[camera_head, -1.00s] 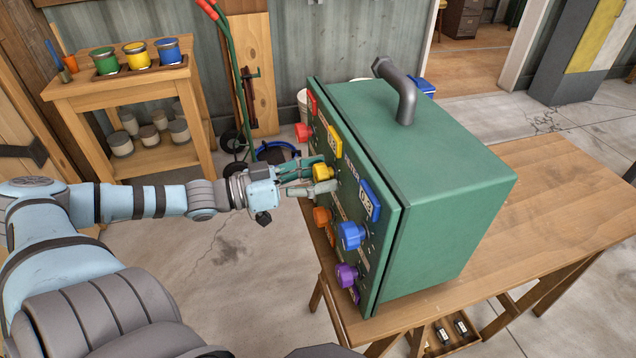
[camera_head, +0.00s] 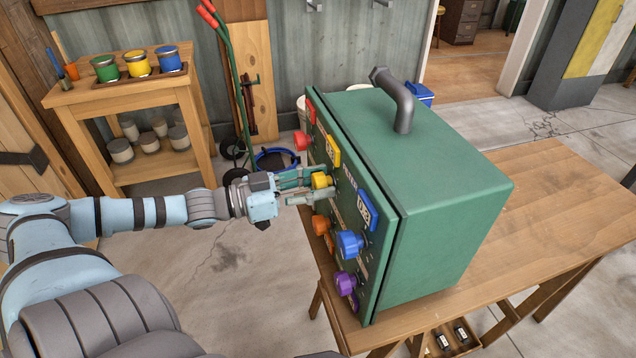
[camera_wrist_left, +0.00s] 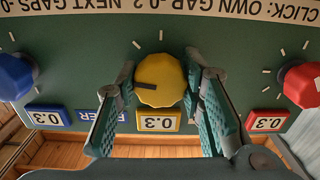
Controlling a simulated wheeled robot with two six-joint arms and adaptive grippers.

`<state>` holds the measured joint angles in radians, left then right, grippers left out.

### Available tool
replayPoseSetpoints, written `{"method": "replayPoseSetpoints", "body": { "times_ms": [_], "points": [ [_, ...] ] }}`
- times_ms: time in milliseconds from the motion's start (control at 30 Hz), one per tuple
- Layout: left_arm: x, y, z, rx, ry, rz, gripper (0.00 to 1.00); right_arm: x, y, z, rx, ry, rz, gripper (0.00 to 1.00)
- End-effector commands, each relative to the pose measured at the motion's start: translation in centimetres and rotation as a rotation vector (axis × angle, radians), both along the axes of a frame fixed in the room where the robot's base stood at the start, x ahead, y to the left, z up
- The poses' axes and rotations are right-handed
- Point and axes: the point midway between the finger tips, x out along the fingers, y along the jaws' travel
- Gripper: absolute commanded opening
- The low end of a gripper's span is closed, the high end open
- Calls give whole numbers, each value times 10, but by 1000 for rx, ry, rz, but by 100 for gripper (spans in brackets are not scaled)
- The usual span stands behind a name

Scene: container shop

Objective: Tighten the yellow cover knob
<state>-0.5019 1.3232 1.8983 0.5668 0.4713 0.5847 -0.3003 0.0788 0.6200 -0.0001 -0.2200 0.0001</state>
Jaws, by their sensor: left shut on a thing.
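The yellow cover knob (camera_head: 320,181) is on the front panel of a green box (camera_head: 440,185). In the left wrist view the yellow knob (camera_wrist_left: 160,80) sits between the two fingers, its dark pointer mark toward the left. My left gripper (camera_head: 312,187) is shut on the knob, with a finger on each side. The fingers (camera_wrist_left: 163,100) also show in the left wrist view. A yellow-framed display (camera_wrist_left: 158,121) there reads 0.3, upside down. My right gripper is in neither view.
A blue knob (camera_wrist_left: 12,77) and a red knob (camera_wrist_left: 302,85) flank the yellow one, each with a 0.3 display. Orange (camera_head: 320,223) and purple (camera_head: 345,283) knobs stick out lower down. The box stands on a wooden table (camera_head: 555,200), with free room right of it.

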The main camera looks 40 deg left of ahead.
Motion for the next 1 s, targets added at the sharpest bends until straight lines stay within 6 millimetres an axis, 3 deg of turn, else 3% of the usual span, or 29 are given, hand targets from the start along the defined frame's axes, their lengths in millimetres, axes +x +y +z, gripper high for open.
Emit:
{"method": "replayPoseSetpoints", "body": {
  "times_ms": [600, 1000],
  "points": [
    [0, 0, 1, 395, -274, -1, 7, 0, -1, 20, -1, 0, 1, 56],
    [0, 0, 0, 507, -350, -2, 7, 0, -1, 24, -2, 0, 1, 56]
  ]
}}
